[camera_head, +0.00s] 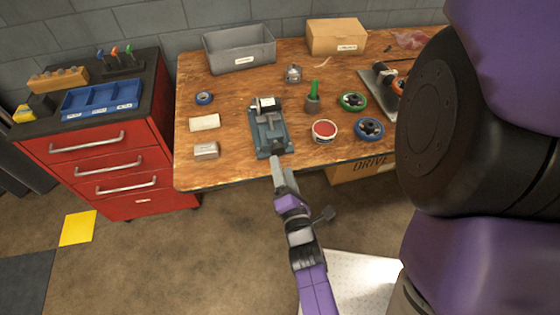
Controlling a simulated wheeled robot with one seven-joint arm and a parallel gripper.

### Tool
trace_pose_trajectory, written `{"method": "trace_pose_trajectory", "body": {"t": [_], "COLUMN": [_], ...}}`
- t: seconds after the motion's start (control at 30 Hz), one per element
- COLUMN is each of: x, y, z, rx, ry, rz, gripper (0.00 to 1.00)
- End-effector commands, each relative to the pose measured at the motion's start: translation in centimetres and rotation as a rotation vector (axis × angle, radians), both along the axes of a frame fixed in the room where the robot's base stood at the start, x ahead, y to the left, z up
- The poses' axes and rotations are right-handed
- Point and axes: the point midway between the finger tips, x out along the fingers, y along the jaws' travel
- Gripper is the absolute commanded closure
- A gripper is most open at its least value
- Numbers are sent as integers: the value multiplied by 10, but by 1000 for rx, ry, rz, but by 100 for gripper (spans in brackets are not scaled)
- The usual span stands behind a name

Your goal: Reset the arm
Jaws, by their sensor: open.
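My arm reaches forward from the bottom centre, and my gripper (278,163) is at the front edge of the wooden workbench (228,171). Its fingertips are small in this view; no object shows between them. The gripper overlaps the near end of a blue-grey vise-like fixture (268,140) in the picture; I cannot tell whether they touch. A small white-and-black part (267,104) sits at the far end of that fixture. A large purple and black link of my own arm covers the right side of the view and hides part of the bench.
The bench holds a grey bin (240,55), a cardboard box (337,37), a red-topped round tin (324,130), green (353,101) and blue (369,129) ring-shaped parts, and a green-handled tool (314,96). A red drawer cabinet (110,165) stands left. Floor between is clear.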

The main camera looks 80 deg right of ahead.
Motion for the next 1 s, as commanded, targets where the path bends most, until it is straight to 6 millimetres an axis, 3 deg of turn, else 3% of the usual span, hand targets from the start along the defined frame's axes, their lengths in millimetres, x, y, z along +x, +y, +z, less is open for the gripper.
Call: {"method": "trace_pose_trajectory", "body": {"t": [0.77,0.87,1.0], "x": [-2,-3,-10], "y": [6,6,-1], "z": [0,-1,4], "rx": [7,44,138], "ry": [-16,-89,-315], "rz": [1,-2,-28], "gripper": [40,40,40]}}
